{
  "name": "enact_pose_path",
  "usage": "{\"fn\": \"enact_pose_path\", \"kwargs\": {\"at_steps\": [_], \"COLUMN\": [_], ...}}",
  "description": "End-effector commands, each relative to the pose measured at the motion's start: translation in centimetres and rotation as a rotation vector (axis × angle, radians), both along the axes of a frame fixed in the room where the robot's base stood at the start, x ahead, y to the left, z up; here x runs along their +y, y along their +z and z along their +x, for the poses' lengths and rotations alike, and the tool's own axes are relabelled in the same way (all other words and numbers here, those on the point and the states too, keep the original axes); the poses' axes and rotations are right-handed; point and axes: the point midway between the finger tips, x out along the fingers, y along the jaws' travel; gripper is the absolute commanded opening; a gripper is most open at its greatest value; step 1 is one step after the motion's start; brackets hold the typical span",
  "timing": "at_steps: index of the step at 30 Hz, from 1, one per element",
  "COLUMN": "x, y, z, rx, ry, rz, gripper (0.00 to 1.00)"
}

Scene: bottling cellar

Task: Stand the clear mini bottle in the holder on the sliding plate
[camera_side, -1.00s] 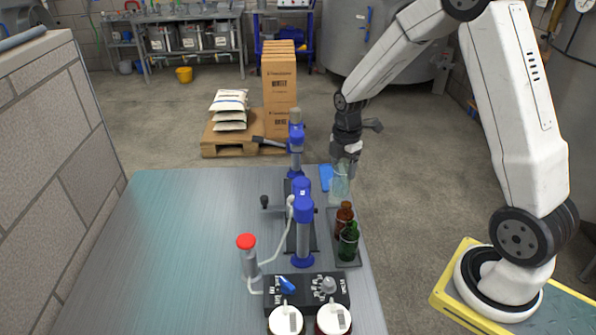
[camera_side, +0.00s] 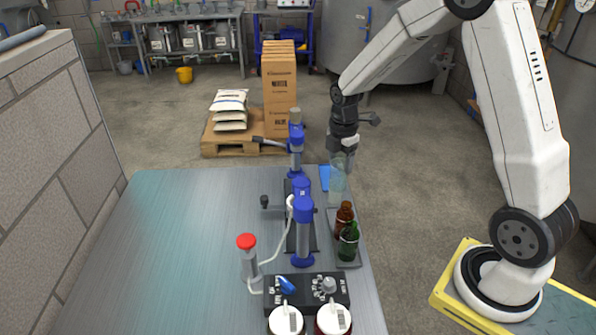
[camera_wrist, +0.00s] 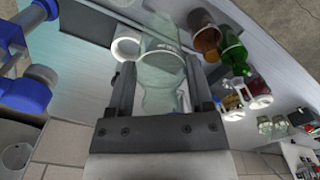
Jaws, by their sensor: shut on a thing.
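My gripper (camera_side: 342,152) is shut on the clear mini bottle (camera_side: 338,184), which hangs below it above the table's right edge, beyond the brown and green bottles. In the wrist view the clear bottle (camera_wrist: 160,72) sits between the two fingers of my gripper (camera_wrist: 161,82). The blue-columned device (camera_side: 303,232) stands to the left of the bottle, on a dark base. A white round cup-like part (camera_wrist: 126,46) shows just left of the bottle in the wrist view; I cannot tell if it is the holder. The sliding plate is not clearly seen.
A blue flat item (camera_side: 325,178) lies near the far edge. A control box (camera_side: 308,290) and red-topped post (camera_side: 247,258) are nearer. The table's left is clear.

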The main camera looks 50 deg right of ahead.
Motion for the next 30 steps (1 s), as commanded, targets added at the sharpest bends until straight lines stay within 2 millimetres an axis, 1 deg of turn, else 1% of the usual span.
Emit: {"fn": "enact_pose_path", "kwargs": {"at_steps": [5,12,15,21,30], "x": [1.3,3.9,4.9,5.8,5.8], "y": [-0.1,-0.3,-0.4,-0.4,-0.7], "z": [2.5,6.3,7.4,8.4,8.4], "rx": [-0.002,-0.001,0.000,-0.001,0.000], "ry": [0.004,0.003,0.003,0.001,0.000], "rz": [0.000,0.000,0.000,0.000,0.000], "gripper": [0.00,0.00,0.00,0.00,0.00]}}
